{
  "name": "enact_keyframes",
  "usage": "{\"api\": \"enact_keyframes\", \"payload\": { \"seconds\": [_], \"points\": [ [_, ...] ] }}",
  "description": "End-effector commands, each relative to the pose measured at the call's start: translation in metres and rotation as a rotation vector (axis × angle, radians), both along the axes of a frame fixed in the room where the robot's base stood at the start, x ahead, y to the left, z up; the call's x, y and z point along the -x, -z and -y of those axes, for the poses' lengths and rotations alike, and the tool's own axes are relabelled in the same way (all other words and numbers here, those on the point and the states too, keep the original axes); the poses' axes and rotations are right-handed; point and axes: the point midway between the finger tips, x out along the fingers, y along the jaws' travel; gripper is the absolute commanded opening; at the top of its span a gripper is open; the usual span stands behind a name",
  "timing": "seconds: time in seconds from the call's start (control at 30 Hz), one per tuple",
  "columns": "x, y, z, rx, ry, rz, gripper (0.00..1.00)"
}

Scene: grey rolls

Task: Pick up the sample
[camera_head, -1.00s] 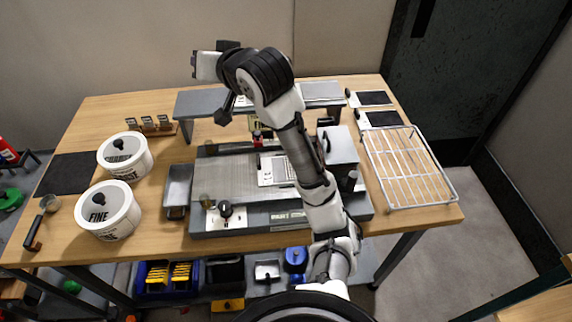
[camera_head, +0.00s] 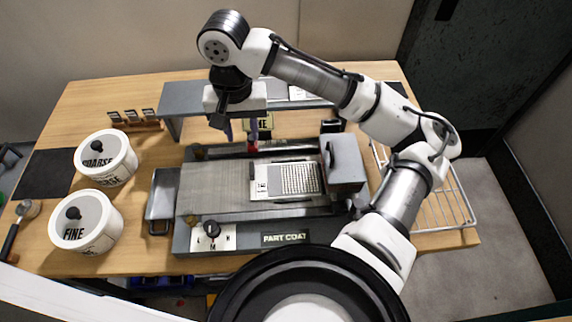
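My gripper (camera_head: 240,135) hangs at the back of the grey machine marked PART COAT (camera_head: 193,190). Its two fingers point down and are spread apart, with nothing visible between them. A small red thing (camera_head: 252,147) shows at the tip of the right finger; I cannot tell whether they touch. A white card (camera_head: 262,181) with a dotted grid plate (camera_head: 298,179) lies on the machine's flat bed, in front of and right of my gripper. I cannot tell which of these is the sample.
White tubs labelled COARSE (camera_head: 105,158) and FINE (camera_head: 86,222) stand at left. A raised grey shelf (camera_head: 185,97) is behind the machine. A grey-white box (camera_head: 343,160) stands right of the grid plate, and a wire rack (camera_head: 445,207) lies at far right.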

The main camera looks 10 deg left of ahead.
Motion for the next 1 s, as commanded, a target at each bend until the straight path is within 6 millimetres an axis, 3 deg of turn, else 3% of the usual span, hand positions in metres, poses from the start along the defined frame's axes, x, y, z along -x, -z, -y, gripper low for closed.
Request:
{"api": "enact_keyframes", "payload": {
  "seconds": [0.6,1.0],
  "points": [
    [0.000,0.078,0.000,-0.001,0.000,0.001,0.36],
    [-0.001,0.098,0.002,-0.002,0.000,0.002,0.36]
  ]
}}
